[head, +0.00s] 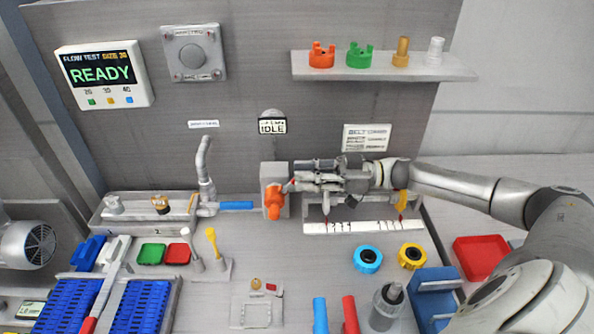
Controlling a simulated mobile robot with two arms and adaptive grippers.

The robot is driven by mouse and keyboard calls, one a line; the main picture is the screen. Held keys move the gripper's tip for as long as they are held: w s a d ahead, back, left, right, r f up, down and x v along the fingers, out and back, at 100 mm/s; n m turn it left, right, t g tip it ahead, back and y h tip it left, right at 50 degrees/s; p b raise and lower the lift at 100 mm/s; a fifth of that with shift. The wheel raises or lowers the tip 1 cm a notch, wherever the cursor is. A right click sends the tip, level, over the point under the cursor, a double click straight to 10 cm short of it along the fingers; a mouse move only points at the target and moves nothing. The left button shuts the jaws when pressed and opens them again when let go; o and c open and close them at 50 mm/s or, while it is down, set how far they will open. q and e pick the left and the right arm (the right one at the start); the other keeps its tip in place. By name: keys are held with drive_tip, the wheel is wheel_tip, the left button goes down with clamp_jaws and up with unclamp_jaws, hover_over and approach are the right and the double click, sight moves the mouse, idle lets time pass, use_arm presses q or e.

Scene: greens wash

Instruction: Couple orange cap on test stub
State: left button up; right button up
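An orange cap (321,55) with upright lugs stands at the left end of the wall shelf. Another orange piece (274,202) sits at the front of a grey block on the back wall; I cannot tell whether it is a cap or a fixed fitting. My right gripper (293,185) comes in from the right, pointing left, with its fingertips beside this orange piece. Whether they touch it, or are open or shut, is too small to tell. The test stub is not clearly identifiable. My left gripper is out of view.
The shelf (455,70) also holds a green cap (358,56), a brass fitting (401,52) and a white fitting (435,52). A white marked strip (350,227) lies below my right arm. Blue (368,259) and yellow (411,256) rings lie in front. A tap (205,170) stands left.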

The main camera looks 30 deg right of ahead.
drive_tip(key=shift+x, duration=0.95)
clamp_jaws()
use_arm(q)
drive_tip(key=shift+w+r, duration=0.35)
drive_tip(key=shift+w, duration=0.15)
use_arm(e)
drive_tip(key=shift+a, duration=0.1)
